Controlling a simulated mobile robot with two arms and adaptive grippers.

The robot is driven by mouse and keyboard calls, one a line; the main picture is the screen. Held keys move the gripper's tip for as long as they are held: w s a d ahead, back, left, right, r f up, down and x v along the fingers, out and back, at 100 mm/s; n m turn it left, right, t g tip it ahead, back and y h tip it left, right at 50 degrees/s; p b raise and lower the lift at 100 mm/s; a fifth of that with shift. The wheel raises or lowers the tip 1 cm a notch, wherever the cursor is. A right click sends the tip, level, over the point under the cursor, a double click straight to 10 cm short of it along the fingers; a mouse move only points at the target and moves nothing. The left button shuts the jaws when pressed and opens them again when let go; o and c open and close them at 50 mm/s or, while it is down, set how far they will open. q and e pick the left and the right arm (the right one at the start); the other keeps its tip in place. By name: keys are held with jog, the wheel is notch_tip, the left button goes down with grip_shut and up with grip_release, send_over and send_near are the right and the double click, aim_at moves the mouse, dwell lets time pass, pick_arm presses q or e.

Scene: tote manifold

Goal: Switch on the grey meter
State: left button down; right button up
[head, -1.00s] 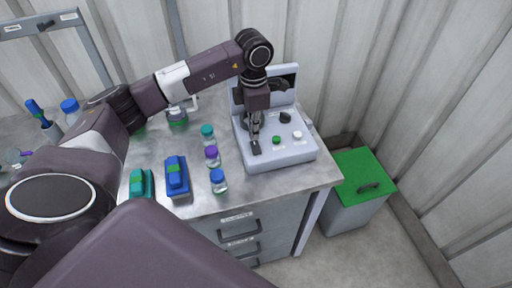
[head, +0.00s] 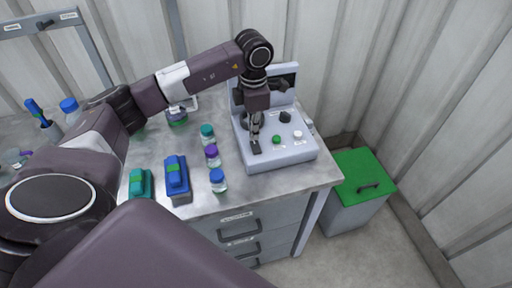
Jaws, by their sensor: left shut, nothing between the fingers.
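The grey meter (head: 270,157) stands at the right end of the metal bench, with an upright back panel. Its sloped front carries a green button (head: 276,139), a white button (head: 297,134) and a black knob (head: 285,117). My left gripper (head: 256,148) is shut and empty, pointing down at the left part of the meter's front, left of the green button. I cannot tell whether the fingertips touch the surface. The gripper and wrist hide part of the meter's left side and back panel. My right gripper is not in view.
Several small bottles, one with a blue cap (head: 218,176), stand left of the meter. A blue box (head: 178,181) and a teal one (head: 141,183) lie further left on the bench (head: 205,203). A bin with a green lid (head: 352,172) stands on the floor at right. Corrugated walls close the back.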

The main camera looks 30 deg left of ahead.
aim_at(254, 142)
pick_arm(q)
jog(key=shift+f+b, duration=0.7)
jog(key=shift+f, duration=0.35)
jog(key=shift+r, duration=0.1)
jog(key=shift+r+p, duration=2.15)
jog(key=shift+r, duration=1.35)
